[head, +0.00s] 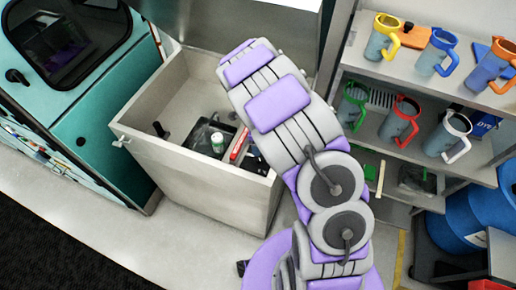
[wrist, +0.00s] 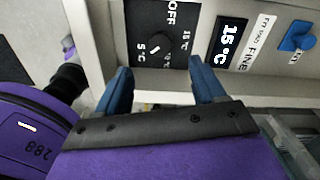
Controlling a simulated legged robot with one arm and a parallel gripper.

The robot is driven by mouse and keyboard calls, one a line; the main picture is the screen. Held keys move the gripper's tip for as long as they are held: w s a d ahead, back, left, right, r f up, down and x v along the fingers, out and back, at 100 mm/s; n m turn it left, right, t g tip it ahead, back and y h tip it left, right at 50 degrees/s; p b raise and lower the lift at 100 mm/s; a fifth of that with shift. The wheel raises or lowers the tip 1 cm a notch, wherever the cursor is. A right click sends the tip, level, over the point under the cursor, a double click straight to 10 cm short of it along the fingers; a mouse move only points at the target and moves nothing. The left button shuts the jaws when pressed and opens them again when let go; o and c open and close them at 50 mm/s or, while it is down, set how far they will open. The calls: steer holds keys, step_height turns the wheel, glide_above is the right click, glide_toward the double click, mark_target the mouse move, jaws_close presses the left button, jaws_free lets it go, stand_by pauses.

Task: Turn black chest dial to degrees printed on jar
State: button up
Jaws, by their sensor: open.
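In the wrist view, the black dial (wrist: 155,42) sits on a black panel (wrist: 180,14) marked OFF, 5°C and 15°C. A short white mark shows on the dial; its exact setting is hard to read. My gripper (wrist: 161,82) is open and empty, its two blue fingers apart below the dial, one toward each side. In the head view, the grey chest (head: 190,172) stands open. A small white jar with a green band (head: 217,140) is inside it; its print is too small to read. My gripper is hidden in the head view.
A red-and-white item (head: 239,146) lies by the jar. A teal cabinet (head: 85,125) stands left; shelves with several mugs (head: 400,118) stand right.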

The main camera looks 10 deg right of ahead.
step_height(320, 180, up, 8)
stand_by(0.8)
steer(key=s+d+r+n+b, duration=0.1)
steer(key=s+r+n+b, duration=0.1)
steer(key=s+r+n, duration=0.45)
steer(key=s+r+n+b, duration=0.3)
steer(key=s+n, duration=0.1)
steer(key=s, duration=0.5)
steer(key=s+n+g+b, duration=0.1)
steer(key=s+n+b, duration=0.3)
steer(key=s+n, duration=0.8)
steer(key=s, duration=0.7)
steer(key=shift+a+r+g, duration=0.25)
steer(key=shift+g, duration=0.15)
steer(key=shift+w, duration=0.1)
steer(key=shift+c, duration=0.2)
